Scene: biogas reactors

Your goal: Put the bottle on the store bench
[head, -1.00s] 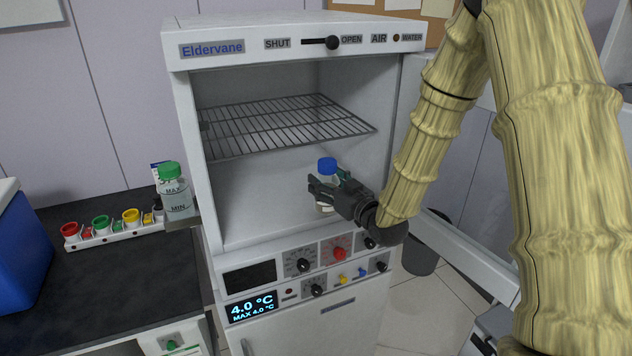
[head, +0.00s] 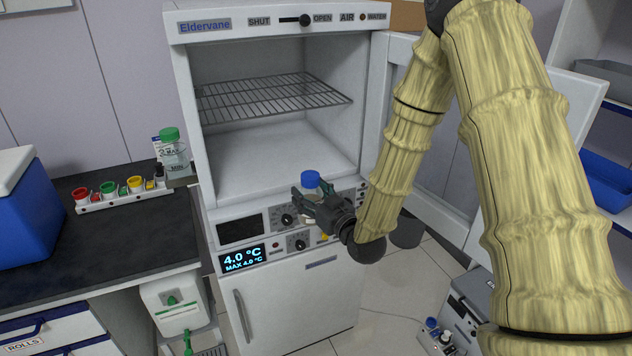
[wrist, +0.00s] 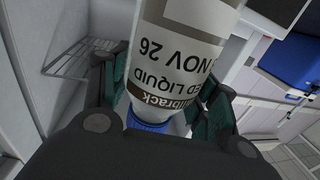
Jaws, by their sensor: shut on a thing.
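My gripper (head: 318,206) is shut on a bottle with a blue cap (head: 311,180). In the head view it holds the bottle in front of the open cabinet, at the height of the control panel, with most of the bottle's body hidden by the fingers. In the wrist view the bottle (wrist: 178,60) stands between the green-padded fingers. Its label shows "NOV 26" and "ED LIQUID", and its blue cap (wrist: 148,125) is nearest my palm. I cannot make out which surface is the store bench.
The white Eldervane cabinet (head: 190,110) has its door (head: 440,225) swung open on the right and a wire shelf (head: 270,97) inside. On the left, a dark worktop (head: 120,235) holds a blue cooler (head: 28,225) and a rack of coloured caps (head: 125,195). A green-capped bottle (head: 175,158) sits beside the cabinet.

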